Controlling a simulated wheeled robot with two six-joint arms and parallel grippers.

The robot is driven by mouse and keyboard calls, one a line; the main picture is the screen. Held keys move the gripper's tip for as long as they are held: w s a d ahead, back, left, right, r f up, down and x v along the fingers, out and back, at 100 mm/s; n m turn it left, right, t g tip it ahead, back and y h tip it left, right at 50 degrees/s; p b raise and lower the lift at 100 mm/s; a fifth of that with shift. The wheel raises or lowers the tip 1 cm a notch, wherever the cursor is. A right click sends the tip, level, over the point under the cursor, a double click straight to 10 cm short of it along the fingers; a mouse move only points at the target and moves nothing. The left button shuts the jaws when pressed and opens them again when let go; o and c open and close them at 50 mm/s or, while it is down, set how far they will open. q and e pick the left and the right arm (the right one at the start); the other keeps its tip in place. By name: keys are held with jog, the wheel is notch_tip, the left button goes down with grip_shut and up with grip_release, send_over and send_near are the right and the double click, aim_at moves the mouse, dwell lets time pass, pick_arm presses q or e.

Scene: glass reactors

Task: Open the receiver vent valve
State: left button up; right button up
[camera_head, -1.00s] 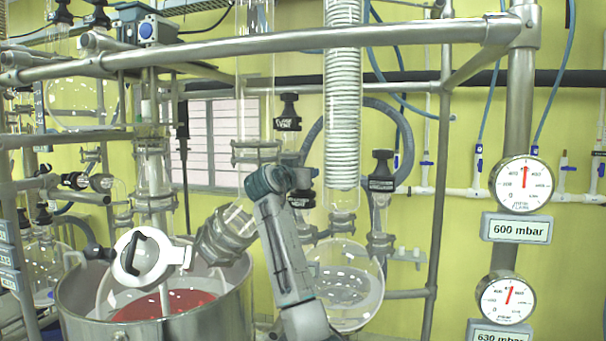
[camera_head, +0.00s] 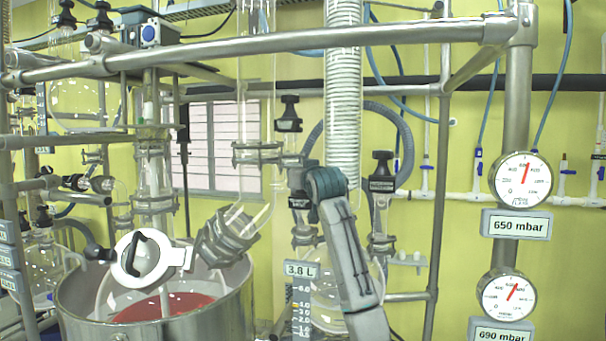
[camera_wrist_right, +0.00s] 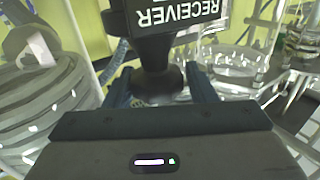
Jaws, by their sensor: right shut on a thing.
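The receiver valve has a black handle (camera_wrist_right: 157,82) and a black tag reading RECEIVER (camera_wrist_right: 178,14), upside down in the right wrist view; the rest of the lettering is cut off. My right gripper (camera_wrist_right: 160,88) is shut on this handle, with a blue finger on each side of it. In the head view my right arm rises from the lower right and its upper end covers most of the gripper. A black tag (camera_head: 299,201) shows beside the arm there, its lettering unreadable. My left gripper is not in view.
A black FLASK VENT valve (camera_head: 289,123) stands above, and another black valve (camera_head: 382,183) stands right of the coiled condenser (camera_head: 343,100). Glass tubing crowds the arm. Two gauges on the right read 650 mbar (camera_head: 519,225) and 690 mbar (camera_head: 502,335). A 3.8 L display (camera_head: 300,270) stands below.

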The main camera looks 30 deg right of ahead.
jog(key=shift+r, duration=0.25)
jog(key=o, duration=0.7)
jog(key=shift+c, duration=0.2)
jog(key=shift+w+d+f+m+g+h+p, duration=0.15)
jog(key=shift+m+g+h, duration=0.15)
jog(key=shift+h, duration=0.2)
jog(key=shift+d+r+m+g+h+p, duration=0.1)
jog(key=shift+m+g+h+p, duration=0.1)
jog(key=shift+m+h, duration=0.25)
jog(key=shift+w+f+m+g+h, duration=0.1)
jog(key=shift+m+g+h, duration=0.25)
jog(key=shift+h, duration=0.25)
jog(key=shift+w+f+m+g+h, duration=0.1)
jog(key=shift+m+g+h, duration=0.15)
jog(key=shift+m+h, duration=0.25)
jog(key=m+g+h, duration=0.2)
jog(key=shift+s+a+h, duration=0.15)
jog(key=shift+h, duration=0.2)
jog(key=shift+m+g+h+p, duration=0.45)
jog(key=shift+m+g+h, duration=0.9)
jog(key=shift+g, duration=0.55)
